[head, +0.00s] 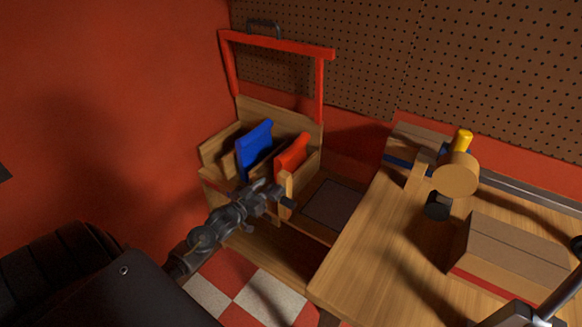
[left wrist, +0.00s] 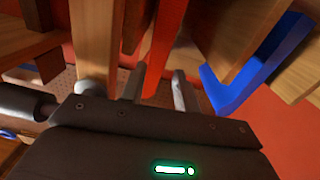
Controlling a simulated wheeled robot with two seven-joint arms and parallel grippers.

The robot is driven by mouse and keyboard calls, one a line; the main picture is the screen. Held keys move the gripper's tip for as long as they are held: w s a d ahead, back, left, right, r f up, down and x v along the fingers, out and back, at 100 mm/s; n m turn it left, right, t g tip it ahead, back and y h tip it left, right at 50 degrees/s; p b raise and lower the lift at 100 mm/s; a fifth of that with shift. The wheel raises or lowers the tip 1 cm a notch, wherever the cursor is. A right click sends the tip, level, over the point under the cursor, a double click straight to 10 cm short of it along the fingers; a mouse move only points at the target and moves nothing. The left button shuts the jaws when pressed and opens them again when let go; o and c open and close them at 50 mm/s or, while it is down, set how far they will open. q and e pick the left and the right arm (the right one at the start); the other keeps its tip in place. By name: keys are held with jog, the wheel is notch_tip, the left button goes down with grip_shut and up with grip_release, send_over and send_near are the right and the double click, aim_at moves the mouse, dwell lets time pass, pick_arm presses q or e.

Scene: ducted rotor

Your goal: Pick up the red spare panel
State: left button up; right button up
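The red spare panel (head: 292,155) stands tilted in a wooden rack (head: 213,150), to the right of a blue panel (head: 254,145). My left gripper (head: 272,190) is at the rack's front, just below the red panel. In the left wrist view its two fingers (left wrist: 158,88) are apart, with the lower end of the red panel (left wrist: 165,45) showing between and beyond them. I see no clear grip on it. The blue panel (left wrist: 245,75) is to the right of the fingers there. My right gripper is not identifiable in either view.
A wooden post (left wrist: 96,45) stands close left of the fingers. A red frame (head: 280,42) rises over the rack. A wooden workbench (head: 375,255) with a brown box (head: 510,250) and a round wooden part (head: 456,175) is on the right.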

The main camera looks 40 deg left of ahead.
pick_arm(q)
jog(key=w, duration=0.5)
jog(key=shift+w+d+f, duration=0.1)
jog(key=shift+d+f, duration=0.05)
jog(key=shift+f, duration=0.05)
grip_shut()
